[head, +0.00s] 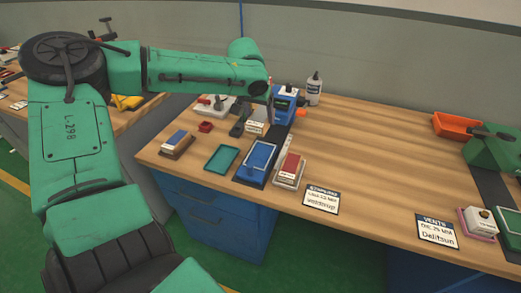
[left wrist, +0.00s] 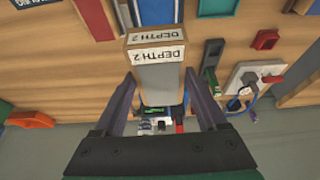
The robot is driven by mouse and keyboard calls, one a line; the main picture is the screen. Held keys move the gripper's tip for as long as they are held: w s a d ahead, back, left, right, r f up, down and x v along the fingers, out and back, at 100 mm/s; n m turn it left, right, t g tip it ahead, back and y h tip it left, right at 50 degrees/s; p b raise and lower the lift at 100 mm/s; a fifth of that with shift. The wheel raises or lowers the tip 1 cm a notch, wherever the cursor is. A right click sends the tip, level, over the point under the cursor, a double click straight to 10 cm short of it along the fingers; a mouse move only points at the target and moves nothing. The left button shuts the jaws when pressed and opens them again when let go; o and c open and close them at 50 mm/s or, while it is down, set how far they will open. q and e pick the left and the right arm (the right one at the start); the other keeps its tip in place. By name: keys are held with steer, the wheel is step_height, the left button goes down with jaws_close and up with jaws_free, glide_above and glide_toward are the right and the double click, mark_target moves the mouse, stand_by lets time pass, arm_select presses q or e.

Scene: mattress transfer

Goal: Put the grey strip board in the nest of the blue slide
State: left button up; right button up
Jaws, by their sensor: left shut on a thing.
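My left gripper (head: 243,123) is over the bench, behind the blue slide. In the left wrist view (left wrist: 161,88) its two fingers are shut on a flat grey piece, which looks like the grey strip board (left wrist: 160,84). In the head view I cannot make out the board clearly. A wooden block labelled DEPTH 2 (head: 256,127) is right beside the gripper; it also shows beyond the fingertips in the left wrist view (left wrist: 155,40). The blue slide (head: 259,155) lies on a dark rail in front, its framed nest facing up. My right gripper is out of view.
A blue machine (head: 285,106) with an orange knob stands behind the slide. A teal tray (head: 221,158) lies left of the slide, a red-topped block (head: 290,169) right of it. The bench middle is clear.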

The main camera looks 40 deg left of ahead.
mark_target(253, 129)
arm_select(q)
step_height(253, 129, down, 13)
steer(key=shift+f+b, duration=0.2)
steer(key=shift+b, duration=0.1)
steer(key=o, duration=1.4)
steer(key=shift+r, duration=0.2)
steer(key=p+v, duration=0.1)
steer(key=v, duration=1)
steer(key=shift+s+d+r+p, duration=0.1)
steer(key=shift+s+r+p, duration=0.2)
steer(key=shift+p, duration=0.1)
